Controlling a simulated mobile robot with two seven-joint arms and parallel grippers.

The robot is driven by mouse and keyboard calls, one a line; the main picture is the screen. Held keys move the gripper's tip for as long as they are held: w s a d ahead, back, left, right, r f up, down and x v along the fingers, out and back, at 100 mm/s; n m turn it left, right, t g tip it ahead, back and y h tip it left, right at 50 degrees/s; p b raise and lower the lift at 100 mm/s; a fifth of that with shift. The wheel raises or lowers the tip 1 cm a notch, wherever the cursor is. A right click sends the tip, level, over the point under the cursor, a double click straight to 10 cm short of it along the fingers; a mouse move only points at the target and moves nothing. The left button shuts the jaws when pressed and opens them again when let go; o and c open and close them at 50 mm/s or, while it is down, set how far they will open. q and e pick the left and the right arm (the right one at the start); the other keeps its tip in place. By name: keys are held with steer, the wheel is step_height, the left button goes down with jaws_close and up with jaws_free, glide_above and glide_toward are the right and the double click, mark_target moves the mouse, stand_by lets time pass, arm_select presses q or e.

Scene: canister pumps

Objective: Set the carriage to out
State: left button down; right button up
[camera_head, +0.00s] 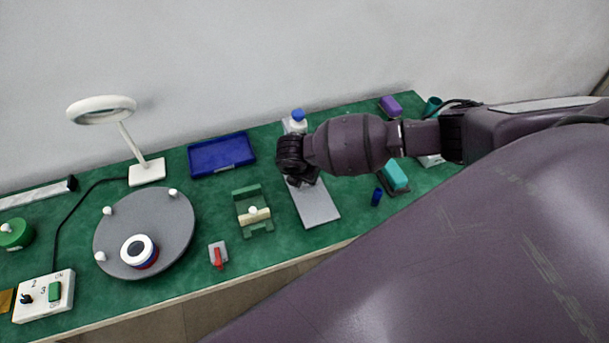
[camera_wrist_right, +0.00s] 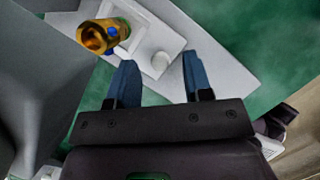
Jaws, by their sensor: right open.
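The carriage (camera_wrist_right: 145,38) is a pale block on a long grey plate (camera_wrist_right: 232,70). It carries an amber canister with blue parts (camera_wrist_right: 98,37) and a round white knob (camera_wrist_right: 160,66). In the head view the grey plate (camera_head: 318,208) runs toward the table's front edge, and the carriage (camera_head: 291,126) shows partly at its far end behind my gripper. My right gripper (camera_head: 301,181) is over the plate. In the wrist view its fingers (camera_wrist_right: 158,72) are open, one to each side of the knob; I cannot tell whether they touch it. My left gripper is not in view.
Left of the plate are a green stand with a cream bar (camera_head: 254,215), a red-lever switch (camera_head: 218,255), a blue tray (camera_head: 222,153) and a grey turntable (camera_head: 178,222). A teal block (camera_head: 396,175) and a small blue cylinder (camera_head: 376,197) stand close on the right.

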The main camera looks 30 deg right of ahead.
steer(key=shift+f, duration=0.2)
jaws_close()
stand_by(0.4)
